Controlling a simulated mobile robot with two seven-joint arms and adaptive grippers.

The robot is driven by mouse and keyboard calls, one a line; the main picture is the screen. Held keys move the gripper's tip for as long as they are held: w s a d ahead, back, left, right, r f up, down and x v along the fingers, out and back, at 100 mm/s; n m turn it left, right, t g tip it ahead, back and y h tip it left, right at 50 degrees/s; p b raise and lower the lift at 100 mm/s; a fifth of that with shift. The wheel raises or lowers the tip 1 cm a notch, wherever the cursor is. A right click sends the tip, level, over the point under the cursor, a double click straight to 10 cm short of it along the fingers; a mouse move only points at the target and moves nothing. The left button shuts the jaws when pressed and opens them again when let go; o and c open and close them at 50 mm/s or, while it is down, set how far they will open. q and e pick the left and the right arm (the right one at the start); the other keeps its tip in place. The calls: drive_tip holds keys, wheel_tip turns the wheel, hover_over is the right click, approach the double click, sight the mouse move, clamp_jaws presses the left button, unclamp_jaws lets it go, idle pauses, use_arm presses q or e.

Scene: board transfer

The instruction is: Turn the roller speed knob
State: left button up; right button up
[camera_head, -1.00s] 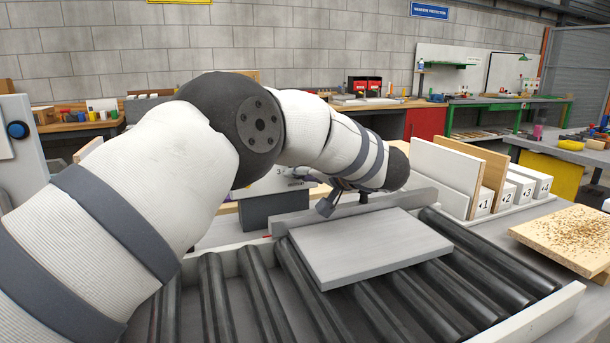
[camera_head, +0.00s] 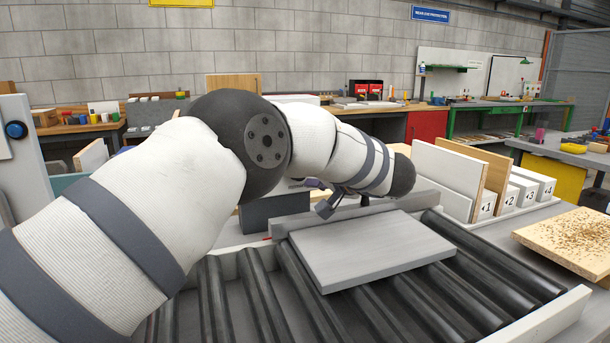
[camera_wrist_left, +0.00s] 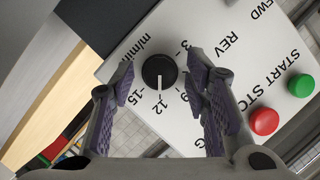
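The roller speed knob (camera_wrist_left: 159,71) is a round black dial with a white pointer line, on a pale control panel (camera_wrist_left: 207,126). Its pointer points at the mark 12, between 9 and 15. In the left wrist view my left gripper (camera_wrist_left: 161,74) is open, with one purple-padded finger on each side of the knob and a visible gap on both sides. In the head view my left arm hides the knob and most of the panel; only part of my left gripper (camera_head: 325,207) shows below the wrist. My right gripper is in neither view.
A green button (camera_wrist_left: 301,86) and a red button (camera_wrist_left: 264,121) sit on the panel near the right finger. A grey board (camera_head: 372,250) lies on black rollers (camera_head: 470,290) below my arm. White and tan boards (camera_head: 442,172) stand in a rack to the right.

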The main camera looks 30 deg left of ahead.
use_arm(q)
drive_tip(key=v, duration=1.2)
drive_tip(key=shift+s, duration=0.1)
drive_tip(key=shift+f, duration=0.1)
